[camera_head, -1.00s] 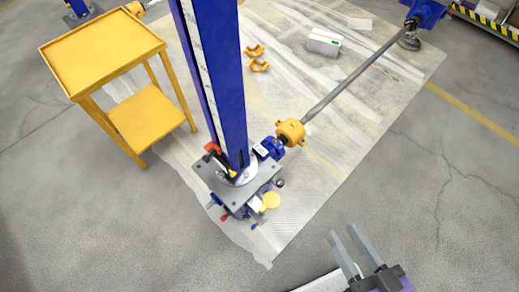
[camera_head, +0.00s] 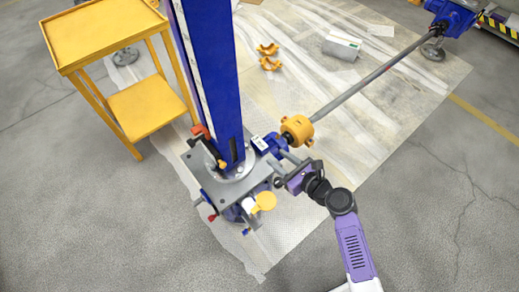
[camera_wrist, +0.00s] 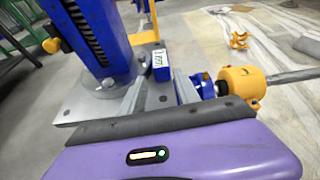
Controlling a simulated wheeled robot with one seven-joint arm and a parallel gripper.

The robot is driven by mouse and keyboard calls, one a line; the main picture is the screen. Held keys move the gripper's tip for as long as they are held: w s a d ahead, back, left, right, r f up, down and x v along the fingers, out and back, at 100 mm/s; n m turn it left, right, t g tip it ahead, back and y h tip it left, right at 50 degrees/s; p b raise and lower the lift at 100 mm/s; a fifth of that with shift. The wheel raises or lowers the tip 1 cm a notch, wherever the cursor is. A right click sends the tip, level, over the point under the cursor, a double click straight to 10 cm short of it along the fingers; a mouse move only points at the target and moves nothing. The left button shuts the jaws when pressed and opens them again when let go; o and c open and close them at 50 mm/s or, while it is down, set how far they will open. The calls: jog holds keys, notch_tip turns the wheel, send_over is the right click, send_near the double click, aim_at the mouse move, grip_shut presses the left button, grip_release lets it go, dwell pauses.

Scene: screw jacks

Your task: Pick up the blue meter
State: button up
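The blue meter (camera_head: 260,144) is a small blue box with a white display face. It sits beside the foot of the blue column, at the edge of the grey plate. In the wrist view the meter (camera_wrist: 161,65) shows its display with dark digits. My gripper (camera_head: 280,160) is just to the lower right of the meter in the head view. In the wrist view my gripper (camera_wrist: 160,80) is open, its two fingers apart, pointing toward the meter with the meter between and ahead of the tips. Nothing is held. Whether a finger touches it cannot be told.
The tall blue column (camera_head: 208,80) stands close to the left of the meter. A yellow coupling (camera_head: 297,130) on a long grey shaft (camera_head: 370,78) lies close to its right. A yellow cart (camera_head: 105,40) stands at left. Open floor (camera_head: 430,220) lies at lower right.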

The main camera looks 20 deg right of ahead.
aim_at(260, 143)
jog(key=shift+w+f+m, duration=0.1)
jog(key=shift+w+m, duration=0.2)
jog(key=shift+w, duration=0.65)
jog(key=x, duration=0.2)
jog(key=b+x, duration=0.1)
jog(key=x, duration=0.1)
jog(key=b+x, duration=0.1)
jog(key=x, duration=0.1)
jog(key=shift+w+a, duration=0.35)
jog(key=shift+w, duration=0.05)
grip_shut()
